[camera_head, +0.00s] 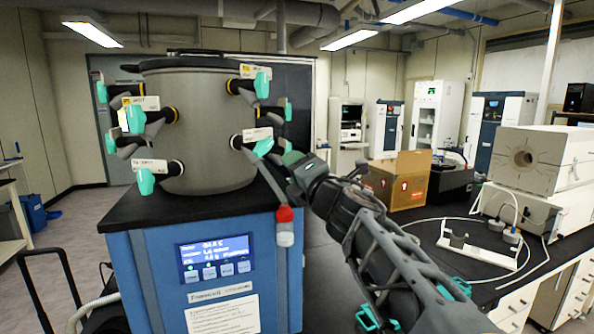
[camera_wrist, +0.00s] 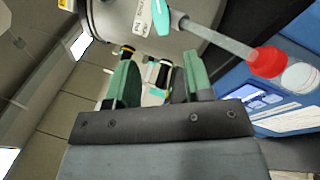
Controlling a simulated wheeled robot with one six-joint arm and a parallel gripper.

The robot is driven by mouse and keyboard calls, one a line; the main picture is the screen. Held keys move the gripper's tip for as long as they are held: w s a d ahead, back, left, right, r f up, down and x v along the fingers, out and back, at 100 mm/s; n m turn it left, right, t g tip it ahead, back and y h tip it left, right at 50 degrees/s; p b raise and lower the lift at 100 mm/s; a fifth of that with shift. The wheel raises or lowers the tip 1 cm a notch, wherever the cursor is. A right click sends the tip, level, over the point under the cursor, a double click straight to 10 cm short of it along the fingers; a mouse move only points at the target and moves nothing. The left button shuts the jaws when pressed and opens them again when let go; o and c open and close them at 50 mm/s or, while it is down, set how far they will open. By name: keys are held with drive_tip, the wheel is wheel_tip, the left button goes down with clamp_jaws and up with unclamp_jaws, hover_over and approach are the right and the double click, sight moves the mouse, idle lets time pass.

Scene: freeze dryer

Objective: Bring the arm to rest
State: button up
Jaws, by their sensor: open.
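My arm (camera_head: 372,232) reaches from the lower right up to the freeze dryer's drum (camera_head: 205,125). My gripper (camera_head: 288,160) is beside the lower right port of the drum, close to its teal valve knob (camera_head: 262,147). In the wrist view my gripper (camera_wrist: 160,78) has its two green fingers apart, with nothing held between them. A flask (camera_head: 285,235) with a red cap (camera_head: 284,214) hangs at the end of that port's grey tube, below my gripper. In the wrist view the red cap (camera_wrist: 267,62) is to the right of the fingers, clear of them.
The drum stands on a blue cabinet (camera_head: 215,285) with a lit display and bristles with several ports. To the right, a black bench holds a cardboard box (camera_head: 396,181), a white stand (camera_head: 480,251) and a tube furnace (camera_head: 540,160). The aisle left of the cabinet has free floor.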

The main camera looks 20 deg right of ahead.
drive_tip(key=s+d+f+m+g+h, duration=0.2)
drive_tip(key=d+f+m+g+h, duration=0.55)
drive_tip(key=f+m, duration=0.8)
drive_tip(key=s+a+f+m+g+y, duration=0.2)
drive_tip(key=s+a+f+m+g, duration=0.2)
drive_tip(key=s+f, duration=0.3)
drive_tip(key=s+a+f+m+g+y, duration=0.2)
drive_tip(key=s+a+f+m+g, duration=0.2)
drive_tip(key=f, duration=0.7)
drive_tip(key=s+a+m, duration=0.2)
drive_tip(key=s, duration=0.2)
drive_tip(key=shift+s+f, duration=0.15)
drive_tip(key=shift+s, duration=0.1)
drive_tip(key=shift+c, duration=0.3)
